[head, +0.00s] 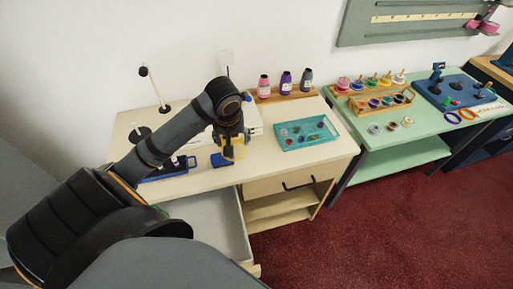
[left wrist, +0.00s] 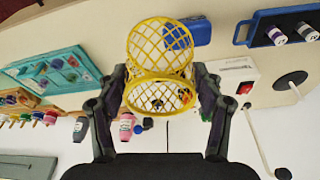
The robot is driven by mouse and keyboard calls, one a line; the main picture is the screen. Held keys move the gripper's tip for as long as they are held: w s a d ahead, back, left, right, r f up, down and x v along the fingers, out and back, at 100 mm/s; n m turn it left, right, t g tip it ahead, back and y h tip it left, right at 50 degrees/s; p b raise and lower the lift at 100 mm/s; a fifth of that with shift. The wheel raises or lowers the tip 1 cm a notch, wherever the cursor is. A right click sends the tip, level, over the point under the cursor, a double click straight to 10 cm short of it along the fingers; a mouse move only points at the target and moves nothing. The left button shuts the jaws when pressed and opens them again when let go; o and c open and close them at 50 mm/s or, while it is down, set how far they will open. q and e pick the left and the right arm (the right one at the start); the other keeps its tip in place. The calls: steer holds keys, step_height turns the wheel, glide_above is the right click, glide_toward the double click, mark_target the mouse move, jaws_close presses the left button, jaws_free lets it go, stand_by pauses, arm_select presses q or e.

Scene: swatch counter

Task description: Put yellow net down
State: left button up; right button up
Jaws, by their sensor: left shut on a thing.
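My left gripper (head: 231,140) is over the left part of the cream table. It is shut on a yellow net (head: 236,151), which also shows in the left wrist view (left wrist: 134,47) between the two fingers. The net looks like a ring-shaped mesh basket with two hoops, and the table shows through its holes. In the head view the arm and gripper partly hide it. I cannot tell whether the net touches the table. My right gripper is not in view.
A blue block (head: 219,160) lies just beside the net. A teal tray (head: 319,142) of small items stands to the right. Bottles (head: 285,82) line the back edge. A drawer (head: 213,215) is open in front. Bare tabletop (head: 262,165) lies between the net and tray.

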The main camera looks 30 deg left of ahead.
arm_select(q)
steer(key=w+d+f, duration=0.1)
steer(key=w+f, duration=0.1)
steer(key=w, duration=0.1)
steer(key=w+f, duration=0.3)
steer(key=w+d+f, duration=0.1)
steer(key=w+f, duration=0.1)
steer(key=w, duration=0.1)
steer(key=shift+d+f, duration=0.25)
steer(key=shift+d, duration=0.05)
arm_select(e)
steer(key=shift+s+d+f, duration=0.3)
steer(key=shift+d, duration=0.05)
arm_select(q)
steer(key=x, duration=0.3)
steer(key=shift+s+d+f, duration=0.1)
steer(key=shift+d+f, duration=0.15)
steer(key=shift+d, duration=0.05)
steer(key=shift+f, duration=0.1)
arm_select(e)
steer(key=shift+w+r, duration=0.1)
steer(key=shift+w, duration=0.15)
arm_select(q)
steer(key=o, duration=0.7)
steer(key=shift+f, duration=0.1)
steer(key=shift+o, duration=0.2)
